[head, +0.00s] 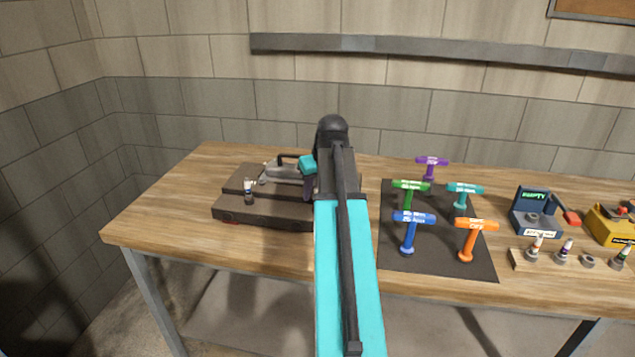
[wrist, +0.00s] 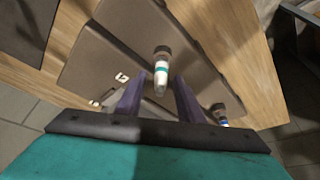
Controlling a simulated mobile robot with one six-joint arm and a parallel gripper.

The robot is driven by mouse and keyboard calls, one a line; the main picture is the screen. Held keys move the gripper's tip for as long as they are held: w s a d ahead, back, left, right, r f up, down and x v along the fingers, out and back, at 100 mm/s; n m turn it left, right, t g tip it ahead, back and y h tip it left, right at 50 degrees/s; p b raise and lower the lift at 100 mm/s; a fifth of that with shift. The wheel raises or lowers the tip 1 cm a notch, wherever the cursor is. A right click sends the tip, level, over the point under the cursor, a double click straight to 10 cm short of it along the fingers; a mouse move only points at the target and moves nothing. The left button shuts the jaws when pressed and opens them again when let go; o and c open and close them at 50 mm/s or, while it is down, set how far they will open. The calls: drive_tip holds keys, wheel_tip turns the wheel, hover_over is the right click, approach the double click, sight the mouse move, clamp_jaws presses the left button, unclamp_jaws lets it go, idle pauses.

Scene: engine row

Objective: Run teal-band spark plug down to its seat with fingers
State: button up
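The teal-band spark plug (wrist: 161,70) stands in the dark engine block (wrist: 110,55) in the wrist view, its white body with a teal ring pointing toward the camera. My gripper (wrist: 158,82) is open, with its two purple fingers on either side of the plug and a visible gap to each. How deep the plug sits in its hole cannot be told. The block also shows in the head view (head: 270,212), where my arm hides the teal-band plug and most of my gripper.
A blue-band plug (wrist: 220,115) stands in the same block, near the right finger. A dark mat (head: 430,262) with several coloured T-handle tools lies right of my arm. Farther right are a tester box (head: 535,212), a wooden plug rack (head: 522,262) and a yellow box (head: 610,228).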

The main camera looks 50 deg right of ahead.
drive_tip(key=shift+x, duration=1)
drive_tip(key=shift+c, duration=0.2)
clamp_jaws()
